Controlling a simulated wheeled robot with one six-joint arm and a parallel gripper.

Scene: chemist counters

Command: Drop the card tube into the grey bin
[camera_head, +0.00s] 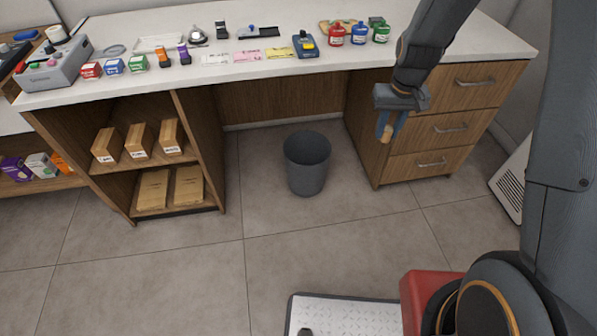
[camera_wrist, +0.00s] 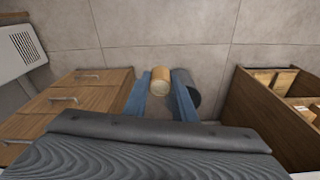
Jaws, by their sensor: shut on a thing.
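The card tube (camera_wrist: 161,80) is a short tan cylinder held between the two blue fingers of my gripper (camera_wrist: 163,95). In the head view my gripper (camera_head: 384,127) hangs in front of the drawers, with the tan tube (camera_head: 386,133) partly hidden behind a finger. The grey bin (camera_head: 307,165) stands on the floor under the counter's open knee space, left of my gripper in the head view. Its rim is open at the top. In the wrist view the bin (camera_wrist: 190,88) shows partly, behind the right finger.
The white counter (camera_head: 275,68) carries bottles, boxes and papers. A drawer unit (camera_head: 445,125) stands right of the bin and a shelf unit (camera_head: 215,150) with cartons stands left. The tiled floor (camera_head: 330,225) in front of the bin is clear. A white vented box (camera_head: 512,180) is at right.

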